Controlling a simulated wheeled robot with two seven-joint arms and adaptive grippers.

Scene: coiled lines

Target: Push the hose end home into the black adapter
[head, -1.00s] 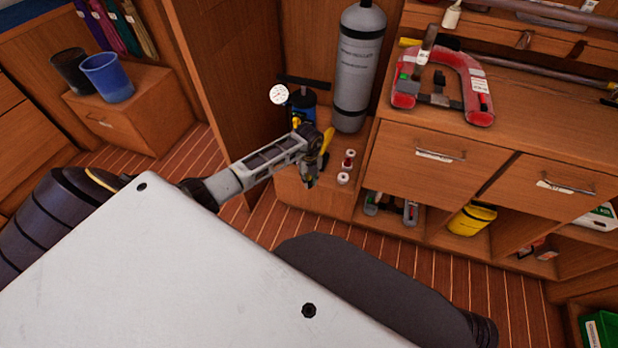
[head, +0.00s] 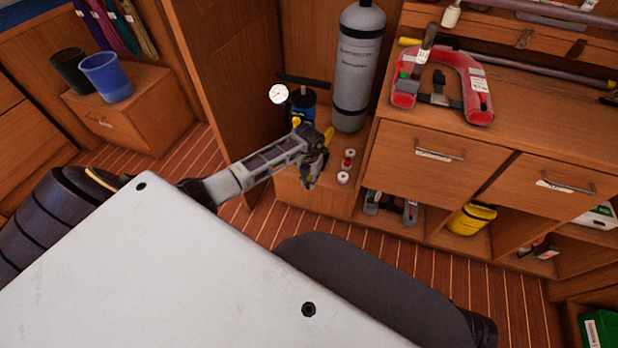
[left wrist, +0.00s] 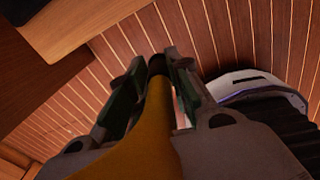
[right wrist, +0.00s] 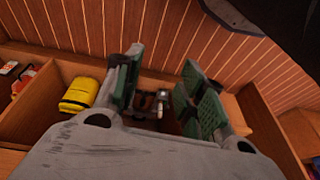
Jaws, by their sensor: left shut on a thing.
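My left gripper (head: 309,181) is low in front of the small wooden cabinet. In the left wrist view its two green-padded fingers (left wrist: 157,88) are closed around a thick yellow hose (left wrist: 152,125). The hose runs from the bottom of that view up to the fingertips, where a dark end (left wrist: 157,64) shows. I cannot tell whether this dark part is the hose end or the black adapter. A bit of yellow (head: 329,136) shows behind my left wrist in the head view. My right gripper (right wrist: 160,84) is open and empty in the right wrist view, its fingers apart.
Drawers (head: 420,165) and open shelves with clamps (head: 410,212) and a yellow bag (head: 470,218) stand right. Striped floor is free.

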